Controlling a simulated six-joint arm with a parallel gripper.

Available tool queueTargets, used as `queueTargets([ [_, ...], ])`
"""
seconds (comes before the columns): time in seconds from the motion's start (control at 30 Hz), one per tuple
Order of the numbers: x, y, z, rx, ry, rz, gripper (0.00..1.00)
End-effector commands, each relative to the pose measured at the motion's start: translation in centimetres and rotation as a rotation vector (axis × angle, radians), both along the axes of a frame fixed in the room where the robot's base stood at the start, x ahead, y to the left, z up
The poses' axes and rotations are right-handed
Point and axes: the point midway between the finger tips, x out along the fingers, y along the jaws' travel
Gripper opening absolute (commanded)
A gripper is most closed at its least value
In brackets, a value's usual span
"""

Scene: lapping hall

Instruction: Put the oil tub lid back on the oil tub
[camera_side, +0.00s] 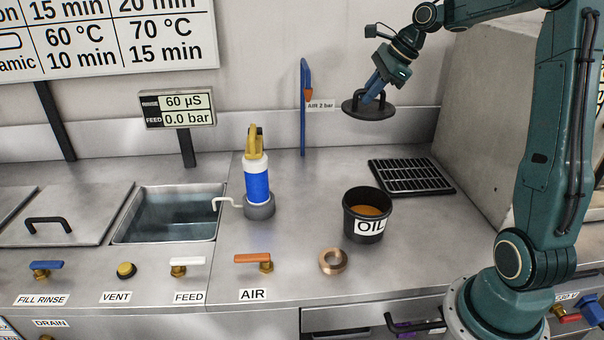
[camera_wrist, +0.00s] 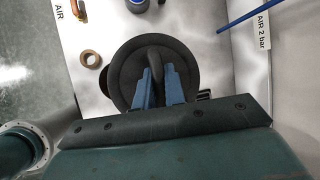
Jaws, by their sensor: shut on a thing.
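The oil tub lid (camera_side: 366,110) is a dark disc with a loop handle. My gripper (camera_side: 374,92) is shut on the handle and holds the lid in the air, above and behind the tub, near the wall. In the wrist view the blue fingers of my gripper (camera_wrist: 159,88) sit on both sides of the handle, and the lid (camera_wrist: 128,80) fills the middle.
A black drain grid (camera_side: 411,177) lies behind the tub on the right. A copper ring (camera_side: 333,261) lies in front of it on the left. A blue-and-white spray bottle (camera_side: 257,182) stands left of the tub.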

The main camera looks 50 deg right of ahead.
Motion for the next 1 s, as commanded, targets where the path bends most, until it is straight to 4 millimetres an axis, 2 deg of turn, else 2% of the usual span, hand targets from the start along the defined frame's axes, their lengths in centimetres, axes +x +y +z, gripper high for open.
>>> queueTargets([
  [0.2,-3.1,3.4,1.0,-0.002,-0.002,-0.008,0.00],
  [0.4,-5.3,5.7,1.2,-0.001,-0.001,-0.012,0.00],
  [0.6,-6.2,6.7,1.2,-0.002,-0.001,-0.014,0.00],
  [0.83,-6.4,6.8,1.1,-0.001,0.000,-0.014,0.00],
  [1.0,-6.3,6.8,-0.1,0.003,0.000,-0.015,0.00],
])
